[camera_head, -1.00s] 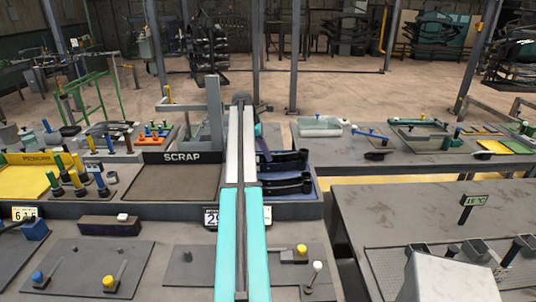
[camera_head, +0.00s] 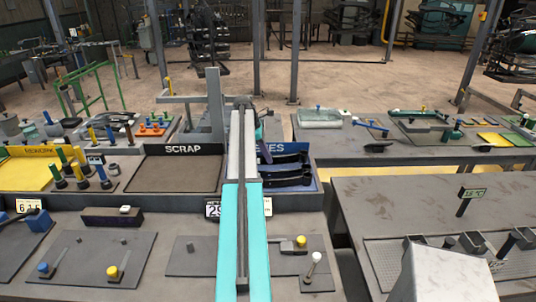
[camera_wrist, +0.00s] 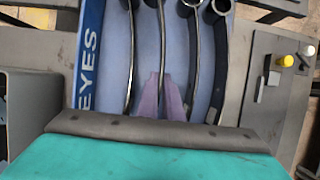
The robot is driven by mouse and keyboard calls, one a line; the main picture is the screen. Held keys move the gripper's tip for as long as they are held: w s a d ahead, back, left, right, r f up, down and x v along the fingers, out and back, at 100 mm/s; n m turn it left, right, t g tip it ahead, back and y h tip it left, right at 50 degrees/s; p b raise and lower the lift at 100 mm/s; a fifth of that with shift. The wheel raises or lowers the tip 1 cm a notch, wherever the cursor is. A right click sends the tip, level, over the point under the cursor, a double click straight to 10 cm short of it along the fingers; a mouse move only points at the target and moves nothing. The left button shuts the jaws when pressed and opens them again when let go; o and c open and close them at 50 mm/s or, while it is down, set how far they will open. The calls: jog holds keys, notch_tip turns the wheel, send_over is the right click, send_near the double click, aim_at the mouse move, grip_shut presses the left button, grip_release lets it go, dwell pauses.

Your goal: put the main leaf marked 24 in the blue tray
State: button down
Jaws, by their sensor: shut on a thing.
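The blue tray (camera_head: 311,186), lettered EYES on its rim, lies partly behind my arm in the head view; it fills the middle of the wrist view (camera_wrist: 88,65). Several dark curved leaves lie in it, some with rolled eyes at the top of the wrist view. My gripper (camera_wrist: 163,100) shows as two purple fingers low over the tray, shut on one thin dark leaf (camera_wrist: 162,42) that runs up between them. Other leaves lie to its left (camera_wrist: 132,50) and right (camera_wrist: 194,60). No 24 mark is legible. In the head view my arm hides the gripper.
A SCRAP tray (camera_head: 175,176) stands left of the blue tray, and a yellow REWORK tray (camera_head: 25,176) further left. A number plate (camera_head: 213,209) is at the front edge. Plates with knobbed fixtures (camera_head: 112,271) lie in front. A grey bench (camera_head: 380,205) stands right.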

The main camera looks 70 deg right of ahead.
jog(key=shift+d+f+p, duration=0.1)
jog(key=shift+f+p, duration=0.3)
jog(key=shift+f, duration=0.9)
jog(key=c, duration=2.4)
grip_release()
jog(key=shift+f, duration=0.25)
jog(key=o, duration=0.5)
jog(key=shift+r, duration=0.1)
jog(key=shift+r, duration=0.2)
jog(key=shift+b+v, duration=1.7)
jog(key=shift+v, duration=4.15)
